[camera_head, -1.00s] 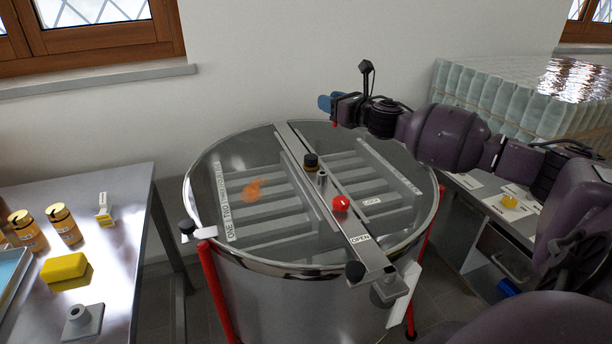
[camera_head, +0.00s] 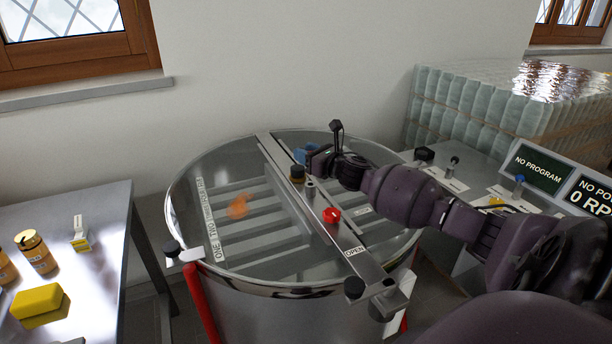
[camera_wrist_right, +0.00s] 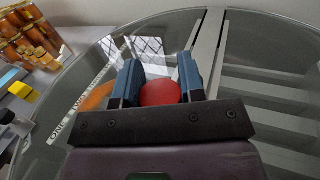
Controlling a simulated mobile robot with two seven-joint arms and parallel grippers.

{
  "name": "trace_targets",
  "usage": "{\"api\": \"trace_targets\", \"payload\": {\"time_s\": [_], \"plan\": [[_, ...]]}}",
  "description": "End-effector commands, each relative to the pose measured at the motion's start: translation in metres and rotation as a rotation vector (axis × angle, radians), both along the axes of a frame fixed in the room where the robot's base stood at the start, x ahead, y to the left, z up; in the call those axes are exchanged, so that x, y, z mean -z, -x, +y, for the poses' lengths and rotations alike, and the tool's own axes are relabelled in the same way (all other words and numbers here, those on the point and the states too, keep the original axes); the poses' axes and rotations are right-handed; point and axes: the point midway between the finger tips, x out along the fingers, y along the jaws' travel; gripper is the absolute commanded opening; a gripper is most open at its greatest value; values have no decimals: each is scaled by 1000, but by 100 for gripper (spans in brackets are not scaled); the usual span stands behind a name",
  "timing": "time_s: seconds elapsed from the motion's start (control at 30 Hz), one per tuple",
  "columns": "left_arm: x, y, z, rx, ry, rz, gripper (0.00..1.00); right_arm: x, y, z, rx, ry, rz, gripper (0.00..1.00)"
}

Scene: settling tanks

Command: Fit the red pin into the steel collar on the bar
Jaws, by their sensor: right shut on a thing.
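My right gripper (camera_head: 308,153) has blue fingers and hangs above the far part of the steel bar (camera_head: 345,238) across the round tank. In the right wrist view it (camera_wrist_right: 160,84) is shut on the red pin, whose rounded red head (camera_wrist_right: 160,93) shows between the fingers. In the head view the pin is hidden by the gripper. The steel collar (camera_head: 310,188) is a small upright grey cylinder on the bar, just below and nearer than the gripper, with a gap between them. The collar cannot be made out in the wrist view. My left gripper is not in view.
The tank's glass lid (camera_head: 215,165) is otherwise clear. A side table (camera_head: 95,235) with amber jars (camera_head: 36,252) and a yellow block (camera_head: 38,302) stands left.

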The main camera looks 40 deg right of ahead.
Motion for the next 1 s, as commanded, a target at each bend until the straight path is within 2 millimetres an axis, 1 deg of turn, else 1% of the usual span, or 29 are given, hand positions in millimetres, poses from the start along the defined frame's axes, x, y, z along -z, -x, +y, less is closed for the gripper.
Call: {"api": "trace_targets", "payload": {"time_s": [0.03, 0.1, 0.3, 0.5, 0.6, 0.7, 0.87, 1.0], "plan": [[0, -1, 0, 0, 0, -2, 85, 9, 0, 0, 1, -5, 0, 13], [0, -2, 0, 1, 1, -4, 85, 17, 0, 0, 1, -3, 0, 13], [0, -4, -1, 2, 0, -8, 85, 29, 0, 0, 0, -2, 0, 13], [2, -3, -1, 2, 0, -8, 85, 57, 0, 0, 2, -4, 1, 13], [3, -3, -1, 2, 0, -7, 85, 66, 0, 0, 1, -2, 0, 13], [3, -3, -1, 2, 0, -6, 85, 69, 0, 0, 0, 0, -1, 13], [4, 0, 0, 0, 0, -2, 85, 68, 0, 0, 0, 0, -1, 13], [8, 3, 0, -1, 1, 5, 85, 70, 0, 0, 0, 0, 0, 13]]}}
